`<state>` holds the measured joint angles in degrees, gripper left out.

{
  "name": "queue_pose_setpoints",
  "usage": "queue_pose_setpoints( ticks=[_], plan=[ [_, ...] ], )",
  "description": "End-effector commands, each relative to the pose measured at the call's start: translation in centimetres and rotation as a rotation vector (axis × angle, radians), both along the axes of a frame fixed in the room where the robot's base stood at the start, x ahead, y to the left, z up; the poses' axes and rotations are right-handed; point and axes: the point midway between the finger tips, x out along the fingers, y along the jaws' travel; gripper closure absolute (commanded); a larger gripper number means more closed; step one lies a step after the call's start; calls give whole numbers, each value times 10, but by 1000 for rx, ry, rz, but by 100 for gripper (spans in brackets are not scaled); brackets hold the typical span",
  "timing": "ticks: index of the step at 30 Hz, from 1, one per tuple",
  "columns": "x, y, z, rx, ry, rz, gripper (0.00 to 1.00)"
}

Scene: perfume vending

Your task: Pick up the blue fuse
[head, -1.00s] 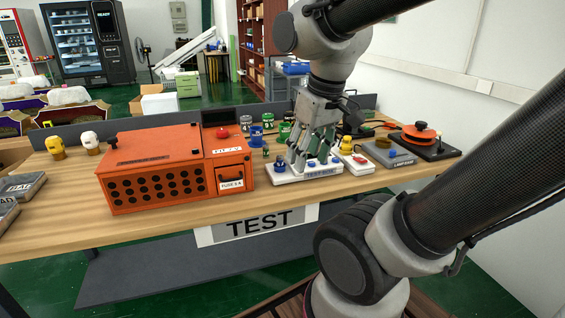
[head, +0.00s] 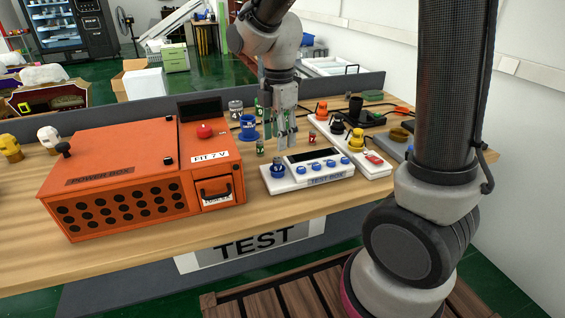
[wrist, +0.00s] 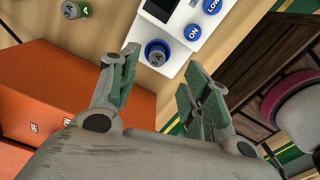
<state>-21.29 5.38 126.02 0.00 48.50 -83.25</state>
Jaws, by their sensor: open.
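The blue fuse (head: 278,172) stands upright at the left end of the white test panel (head: 330,176) in the head view. It also shows in the wrist view (wrist: 157,55), just beyond and between my fingertips, with a grey top marked with a rating. My gripper (head: 283,138) points down and appears above the fuse in the head picture. In the wrist view my gripper (wrist: 163,75) has its fingers spread with nothing between the pads. The exact height above the fuse is hard to tell.
The orange power box (head: 130,180) stands close on the left. A small green fuse (head: 261,147) and a larger blue part (head: 248,127) stand behind the panel. A white strip with a yellow knob (head: 356,140) lies to the right. Bare wood shows in front of the panel.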

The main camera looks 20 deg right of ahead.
Motion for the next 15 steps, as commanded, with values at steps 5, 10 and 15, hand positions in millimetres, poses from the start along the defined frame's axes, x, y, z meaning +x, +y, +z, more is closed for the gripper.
queue_pose_setpoints(
  ticks=[5,10,15],
  plan=[
    [-1,0,-19,-2,5,18,52],
    [1,1,-42,-3,6,17,52],
    [3,3,-68,-2,5,16,52]
  ],
)
